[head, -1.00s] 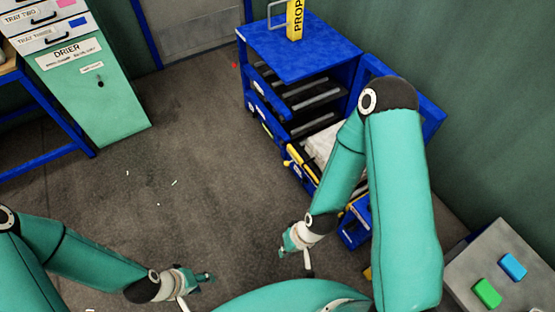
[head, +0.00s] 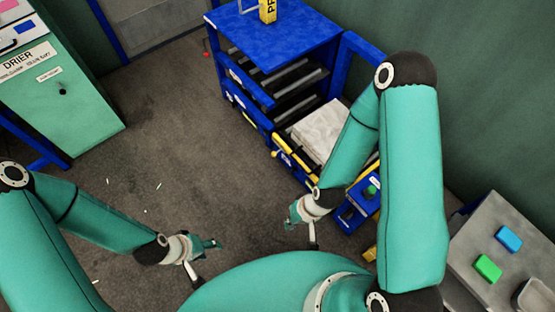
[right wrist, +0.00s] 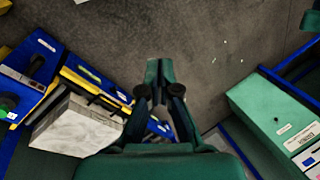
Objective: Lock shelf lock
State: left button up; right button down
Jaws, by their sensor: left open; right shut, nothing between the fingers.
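The blue shelf unit (head: 282,35) stands in the upper middle of the head view, with several dark rack levels. A yellow bar with a rounded end (head: 275,154) sits low on its front side; I cannot tell whether this is the shelf lock or what state it is in. My right gripper (head: 290,222) is shut and empty, in front of the unit and apart from it. In the right wrist view its fingers (right wrist: 159,70) meet above the floor. My left gripper (head: 214,244) is open and empty over the floor, further left.
A pale block (head: 320,130) lies on the unit's lower level and partly shows behind my right arm. A green drier (head: 62,95) stands at the left. A grey panel (head: 485,225) with blue and green buttons is at the right. The floor between is open.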

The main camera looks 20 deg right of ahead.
jog(key=w+d+f+m+t+b, duration=0.4)
jog(key=w+f+b, duration=0.5)
jog(key=f, duration=0.4)
jog(key=w+d+f+m+t+h+b, duration=0.1)
jog(key=w+d+f+m+t+b, duration=0.3)
jog(key=w+f+b, duration=0.5)
jog(key=w+d+f+m+t+h+b, duration=0.1)
jog(key=w+d+f+m+t+b, duration=0.2)
jog(key=w+f+m+b, duration=0.3)
jog(key=w+f+b, duration=0.1)
jog(key=w+f, duration=0.3)
jog(key=f, duration=0.2)
jog(key=w+d+f+b, duration=0.1)
jog(key=w+f+b, duration=0.1)
jog(key=f, duration=0.4)
jog(key=shift+w+d+f+t, duration=0.3)
jog(key=shift+w+t, duration=0.1)
jog(key=shift+w, duration=0.5)
jog(key=r+b+x, duration=0.1)
jog(key=b+x, duration=0.7)
jog(key=x, duration=0.5)
jog(key=shift+w+f+b, duration=0.25)
jog(key=shift+w+b, duration=0.05)
jog(key=shift+w, duration=0.3)
jog(key=shift+a, duration=0.1)
